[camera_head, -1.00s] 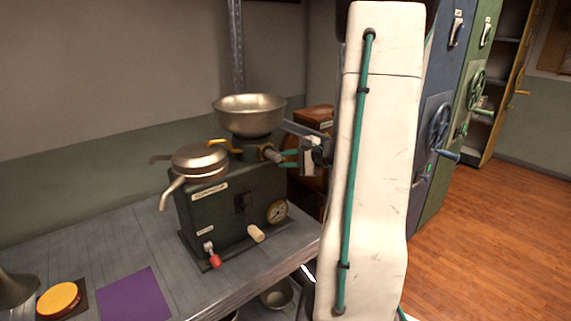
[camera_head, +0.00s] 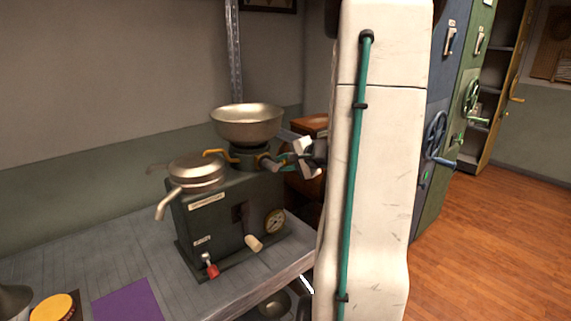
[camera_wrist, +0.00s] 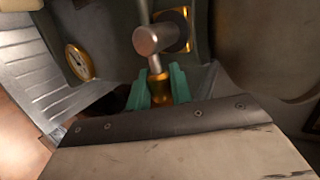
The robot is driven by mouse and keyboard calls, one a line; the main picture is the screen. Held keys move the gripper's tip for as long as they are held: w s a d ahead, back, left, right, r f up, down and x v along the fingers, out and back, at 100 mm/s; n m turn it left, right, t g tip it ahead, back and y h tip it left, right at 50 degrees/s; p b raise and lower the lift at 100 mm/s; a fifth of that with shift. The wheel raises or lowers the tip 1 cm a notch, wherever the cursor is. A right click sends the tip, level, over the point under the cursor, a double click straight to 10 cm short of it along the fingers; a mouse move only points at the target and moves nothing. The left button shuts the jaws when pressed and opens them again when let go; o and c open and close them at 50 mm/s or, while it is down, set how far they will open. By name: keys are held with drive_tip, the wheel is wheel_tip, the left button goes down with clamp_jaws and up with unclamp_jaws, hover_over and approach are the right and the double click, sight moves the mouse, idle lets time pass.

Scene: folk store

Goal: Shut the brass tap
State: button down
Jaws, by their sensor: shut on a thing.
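The dark green machine (camera_head: 222,215) stands on the grey bench with a wide metal bowl (camera_head: 247,124) on top. The brass tap (camera_head: 268,161) sticks out to the right below the bowl. In the wrist view the tap (camera_wrist: 160,88) has a brass-coloured grip end, a rounded metal body and a brass flange behind it. My gripper (camera_head: 285,160) reaches it from the right. In the wrist view my gripper's (camera_wrist: 160,85) teal fingers are shut on the brass end, one on each side. Part of that end is hidden between the fingers.
A lidded metal pan (camera_head: 196,170) with a downward spout sits left of the bowl. A gauge (camera_head: 275,221), a pale knob (camera_head: 254,243) and a red-tipped lever (camera_head: 212,271) are on the machine's front. A wooden box (camera_head: 310,124) stands behind my gripper.

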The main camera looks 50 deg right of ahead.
drive_tip(key=c, duration=1.3)
unclamp_jaws()
drive_tip(key=shift+o, duration=0.2)
drive_tip(key=shift+s+r, duration=0.1)
drive_tip(key=v, duration=0.7)
drive_tip(key=shift+s, duration=0.25)
drive_tip(key=shift+r, duration=0.1)
